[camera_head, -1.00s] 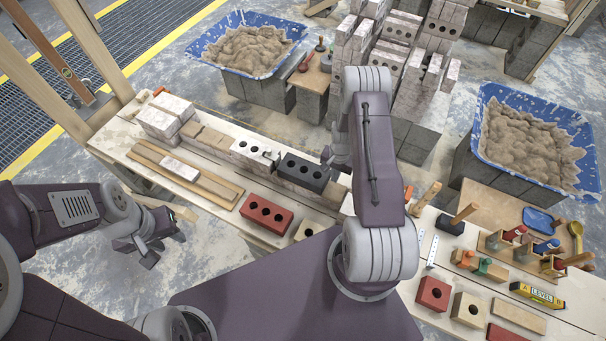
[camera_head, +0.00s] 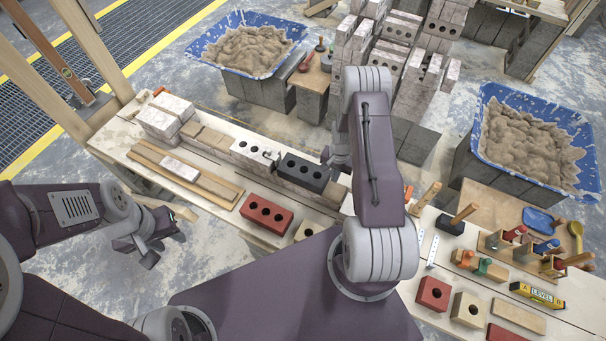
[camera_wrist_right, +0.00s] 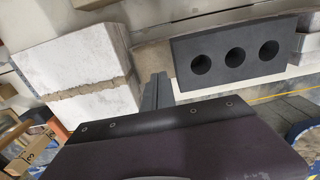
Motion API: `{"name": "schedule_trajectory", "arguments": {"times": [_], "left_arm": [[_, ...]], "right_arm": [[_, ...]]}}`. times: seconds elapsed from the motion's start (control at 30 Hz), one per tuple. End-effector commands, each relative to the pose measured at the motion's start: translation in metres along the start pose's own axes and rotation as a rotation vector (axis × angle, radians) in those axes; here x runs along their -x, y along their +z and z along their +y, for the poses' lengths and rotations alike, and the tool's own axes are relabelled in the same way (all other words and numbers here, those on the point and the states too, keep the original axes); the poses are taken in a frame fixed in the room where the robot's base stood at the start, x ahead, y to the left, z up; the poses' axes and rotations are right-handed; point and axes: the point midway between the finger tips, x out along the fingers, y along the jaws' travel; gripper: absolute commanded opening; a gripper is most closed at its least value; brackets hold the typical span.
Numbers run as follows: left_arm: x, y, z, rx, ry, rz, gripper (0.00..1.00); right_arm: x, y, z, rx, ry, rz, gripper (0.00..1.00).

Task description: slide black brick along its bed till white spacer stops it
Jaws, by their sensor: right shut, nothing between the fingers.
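The black brick (camera_head: 305,172), with three holes in its top, lies in the row on the bench. It also shows in the right wrist view (camera_wrist_right: 237,77). A small white piece (camera_head: 276,160), which looks like the spacer, is at its left end by a white brick (camera_head: 246,152); the gap is too small to judge. My right gripper (camera_head: 334,160) is shut and empty at the black brick's right end. In the wrist view its fingers (camera_wrist_right: 157,88) are close beside the brick; contact is unclear. My left gripper (camera_head: 163,250) hangs empty and looks open off the bench's front.
A red brick (camera_head: 266,214) and wooden strips (camera_head: 185,176) lie in front of the row. White blocks (camera_wrist_right: 82,70) stand left of the fingers in the wrist view. Blue mortar tubs (camera_head: 245,45) stand behind. Tools and loose bricks cover the right bench.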

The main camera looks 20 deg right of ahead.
Motion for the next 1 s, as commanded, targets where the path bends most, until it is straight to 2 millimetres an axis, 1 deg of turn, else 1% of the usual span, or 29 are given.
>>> {"name": "schedule_trajectory", "arguments": {"times": [0.37, 1.0], "left_arm": [[-0.003, 0.0, 0.0, 0.0, 0.0, 0.0, 0.36], [-0.024, 0.003, -0.001, 0.0, 0.0, 0.0, 0.36]], "right_arm": [[-0.003, 0.0, 0.0, 0.0, 0.0, 0.0, 0.0], [-0.029, 0.0, 0.0, 0.0, 0.0, 0.0, 0.0]]}}
